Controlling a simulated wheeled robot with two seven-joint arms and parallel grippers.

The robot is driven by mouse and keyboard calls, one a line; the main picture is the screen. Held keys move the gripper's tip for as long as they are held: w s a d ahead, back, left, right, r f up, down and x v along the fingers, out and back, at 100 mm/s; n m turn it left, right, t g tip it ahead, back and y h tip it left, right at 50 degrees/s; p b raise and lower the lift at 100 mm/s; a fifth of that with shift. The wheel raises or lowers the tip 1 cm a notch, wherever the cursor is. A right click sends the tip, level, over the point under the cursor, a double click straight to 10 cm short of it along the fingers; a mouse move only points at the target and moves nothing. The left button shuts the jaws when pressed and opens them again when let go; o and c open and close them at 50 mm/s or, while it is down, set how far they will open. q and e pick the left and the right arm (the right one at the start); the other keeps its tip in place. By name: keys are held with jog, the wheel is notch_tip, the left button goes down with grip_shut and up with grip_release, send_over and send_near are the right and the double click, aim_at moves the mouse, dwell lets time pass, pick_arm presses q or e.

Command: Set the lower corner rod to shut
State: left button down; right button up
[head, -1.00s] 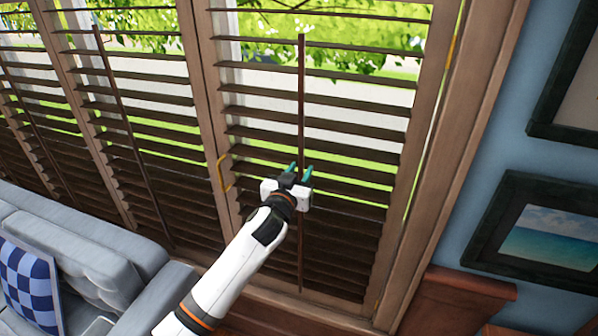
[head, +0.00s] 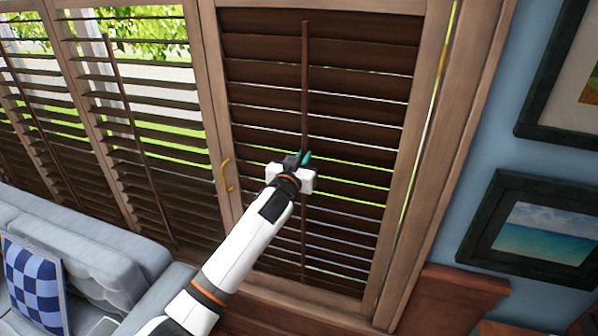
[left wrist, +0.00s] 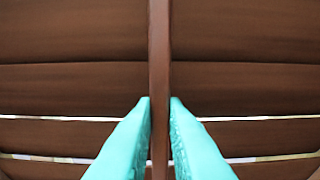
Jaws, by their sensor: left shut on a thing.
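The lower corner rod (head: 305,85) is a thin dark brown vertical tilt rod on the right-hand shutter panel. The panel's slats (head: 320,75) are tilted nearly flat, with thin slits of light between them. My left gripper (head: 304,160) is at the rod, around its middle height, and hides a short stretch of it. In the left wrist view the rod (left wrist: 159,50) runs between the two teal fingers (left wrist: 160,105), which are closed around it. My right gripper does not show.
A gold handle (head: 226,176) sits on the panel's left frame. Neighbouring shutter panels (head: 140,110) on the left have open slats. A grey sofa (head: 80,235) with a checked cushion stands at lower left. Framed pictures (head: 545,235) hang on the blue wall at right.

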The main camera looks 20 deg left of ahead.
pick_arm(q)
jog(key=shift+r, duration=0.35)
jog(key=shift+w, duration=0.1)
jog(key=c, duration=1.8)
grip_release()
jog(key=o, duration=0.3)
jog(key=shift+w+f, duration=0.1)
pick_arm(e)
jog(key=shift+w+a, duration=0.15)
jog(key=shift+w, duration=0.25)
pick_arm(q)
jog(key=shift+o, duration=0.2)
jog(key=s+b, duration=0.3)
jog(key=s, duration=0.9)
jog(key=shift+a+b, duration=0.2)
jog(key=shift+b, duration=0.1)
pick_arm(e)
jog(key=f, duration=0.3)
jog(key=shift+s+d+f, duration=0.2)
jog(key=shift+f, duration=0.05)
